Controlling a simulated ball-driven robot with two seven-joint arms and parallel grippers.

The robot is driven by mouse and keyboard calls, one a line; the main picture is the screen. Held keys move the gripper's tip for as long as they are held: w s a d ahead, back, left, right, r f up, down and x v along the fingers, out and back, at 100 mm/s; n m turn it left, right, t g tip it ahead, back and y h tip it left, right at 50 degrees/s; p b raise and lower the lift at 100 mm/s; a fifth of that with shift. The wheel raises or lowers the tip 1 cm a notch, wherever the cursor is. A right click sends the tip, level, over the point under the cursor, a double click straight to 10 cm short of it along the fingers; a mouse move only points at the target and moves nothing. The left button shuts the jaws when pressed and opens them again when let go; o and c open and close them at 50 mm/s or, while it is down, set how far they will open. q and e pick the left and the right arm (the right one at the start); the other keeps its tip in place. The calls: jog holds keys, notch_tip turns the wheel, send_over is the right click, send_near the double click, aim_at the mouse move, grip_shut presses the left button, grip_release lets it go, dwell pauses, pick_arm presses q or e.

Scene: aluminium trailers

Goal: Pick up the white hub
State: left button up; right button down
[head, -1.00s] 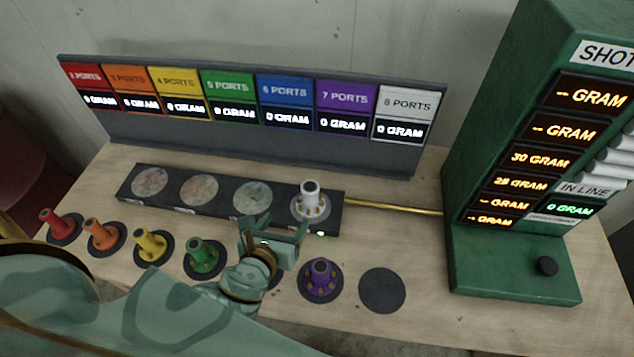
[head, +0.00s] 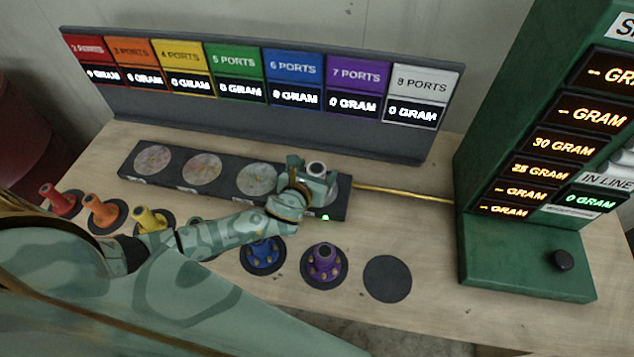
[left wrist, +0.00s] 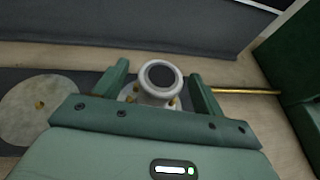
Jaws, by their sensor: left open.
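The white hub (head: 317,169) stands upright on the rightmost round pad of a dark strip (head: 220,198). In the head view my left gripper (head: 312,176) is around its top and hides most of its body. In the left wrist view the hub (left wrist: 160,82) shows its dark round top and brass studs at its base. My left gripper (left wrist: 160,88) is open there, one finger on each side of the hub, with a gap visible on both sides. My right gripper is not in view.
Red (head: 58,198), orange (head: 103,211), yellow (head: 150,220), blue (head: 263,254) and purple (head: 324,262) hubs stand along the front. An empty dark disc (head: 387,279) lies at right. A brass rod (head: 405,192) runs to the green display cabinet (head: 530,250). A port panel (head: 270,115) stands behind.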

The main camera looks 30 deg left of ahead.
pick_arm(q)
jog(key=shift+w+f, duration=0.2)
jog(key=shift+w, duration=0.25)
jog(key=shift+s+r, duration=0.1)
jog(key=shift+c, duration=1)
grip_shut()
jog(key=shift+r, duration=0.1)
